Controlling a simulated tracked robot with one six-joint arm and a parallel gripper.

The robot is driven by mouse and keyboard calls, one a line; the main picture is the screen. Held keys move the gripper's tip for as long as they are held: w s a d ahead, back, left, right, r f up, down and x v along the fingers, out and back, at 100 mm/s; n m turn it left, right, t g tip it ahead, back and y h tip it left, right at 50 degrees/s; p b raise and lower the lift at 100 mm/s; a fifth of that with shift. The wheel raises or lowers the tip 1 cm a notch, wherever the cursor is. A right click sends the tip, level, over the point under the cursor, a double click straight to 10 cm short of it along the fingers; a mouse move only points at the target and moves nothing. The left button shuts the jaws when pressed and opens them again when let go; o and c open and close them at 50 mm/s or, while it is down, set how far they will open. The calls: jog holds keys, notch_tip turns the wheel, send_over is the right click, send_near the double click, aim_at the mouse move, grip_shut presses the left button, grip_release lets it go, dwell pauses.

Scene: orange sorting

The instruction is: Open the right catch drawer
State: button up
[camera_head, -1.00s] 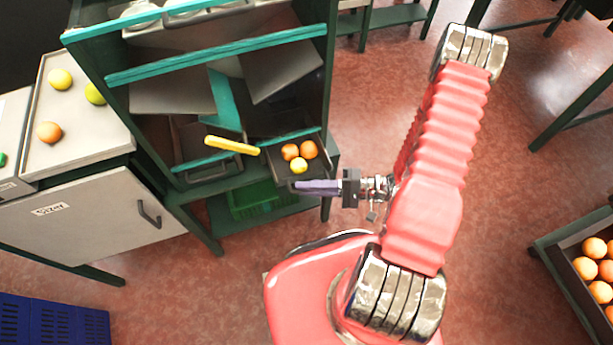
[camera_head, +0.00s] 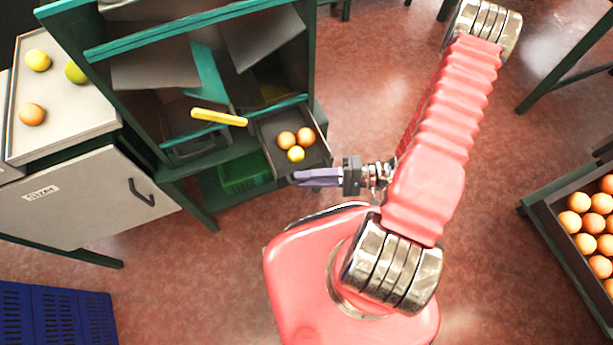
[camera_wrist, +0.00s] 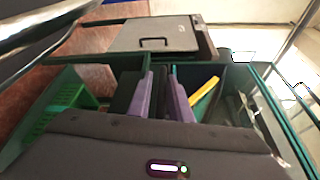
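The left catch drawer (camera_head: 190,150) sits further in and looks empty.
A yellow bar (camera_head: 219,117) sticks out above the drawers. A green crate (camera_head: 243,175) stands below. A grey cabinet (camera_head: 85,195) with a fruit tray is at left, blue crates (camera_head: 55,315) at lower left. A crate of oranges (camera_head: 548,215) stands at right. The floor between is clear.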

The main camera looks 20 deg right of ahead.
jog(key=shift+o, duration=1)
jog(key=shift+r, duration=0.1)
jog(key=shift+d, duration=0.15)
jog(key=shift+d, duration=0.15)
jog(key=v, duration=1.3)
jog(key=shift+s+d, duration=0.1)
jog(key=shift+s, duration=0.05)
